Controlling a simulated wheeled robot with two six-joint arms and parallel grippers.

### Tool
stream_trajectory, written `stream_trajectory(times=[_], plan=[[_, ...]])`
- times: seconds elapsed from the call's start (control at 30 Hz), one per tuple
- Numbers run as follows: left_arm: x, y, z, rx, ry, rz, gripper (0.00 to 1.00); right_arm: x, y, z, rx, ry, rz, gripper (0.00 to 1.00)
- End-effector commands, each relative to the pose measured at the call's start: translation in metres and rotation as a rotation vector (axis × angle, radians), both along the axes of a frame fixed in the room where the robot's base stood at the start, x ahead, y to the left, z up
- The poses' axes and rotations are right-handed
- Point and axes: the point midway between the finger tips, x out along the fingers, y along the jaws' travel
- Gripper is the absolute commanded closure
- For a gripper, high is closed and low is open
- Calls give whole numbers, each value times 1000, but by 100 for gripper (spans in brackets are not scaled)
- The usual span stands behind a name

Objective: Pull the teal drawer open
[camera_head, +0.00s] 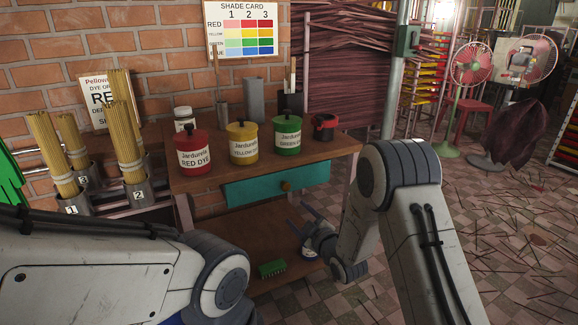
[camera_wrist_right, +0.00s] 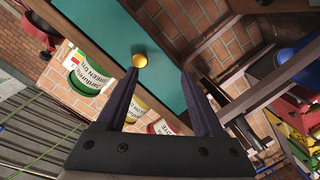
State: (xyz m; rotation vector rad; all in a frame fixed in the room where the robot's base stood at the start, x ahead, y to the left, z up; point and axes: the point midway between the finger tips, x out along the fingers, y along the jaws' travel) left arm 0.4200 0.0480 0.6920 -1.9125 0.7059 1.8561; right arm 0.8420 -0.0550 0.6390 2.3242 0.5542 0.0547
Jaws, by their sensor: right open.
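The teal drawer (camera_head: 262,190) sits under the wooden table's top, its front looking flush with the frame. A round brass-coloured knob (camera_head: 286,185) is on its front. In the right wrist view the teal front (camera_wrist_right: 118,35) fills the upper middle, with the knob (camera_wrist_right: 139,60) near the left fingertip. My right gripper (camera_head: 298,214) is open and empty, below and slightly right of the knob in the head view. Its fingers (camera_wrist_right: 160,73) point toward the drawer front; the knob appears beyond them, apart from both. My left arm shows, but its gripper is out of view.
Red (camera_head: 194,153), yellow (camera_head: 242,144) and green (camera_head: 287,136) dye pots and a small dark-red pot (camera_head: 324,127) stand on the table (camera_head: 346,147). A green brush (camera_head: 271,269) lies on the lower shelf (camera_head: 245,235). Bundles of sticks (camera_head: 128,135) stand at left.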

Motion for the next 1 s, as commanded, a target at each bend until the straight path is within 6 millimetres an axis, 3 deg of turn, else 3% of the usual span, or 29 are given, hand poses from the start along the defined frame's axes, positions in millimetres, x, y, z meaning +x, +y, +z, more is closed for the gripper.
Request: stream_trajectory(times=[0.03, 0.17, 0.37, 0.8, 1.0], plan=[[0, 0, 18, 0, 0, 0, 50, 2, -7, 14, 4, -34, -2, 31], [0, 0, 27, 1, 1, 0, 50, 4, -15, 22, 9, -107, 0, 31], [0, 0, 22, 1, 1, 0, 50, 17, -11, 22, 11, -131, 2, 31], [0, 0, 8, 1, 1, 0, 50, 86, 21, 21, 13, -128, 2, 31], [0, 0, 6, 1, 1, 0, 50, 98, 26, 22, 13, -127, 1, 31]])
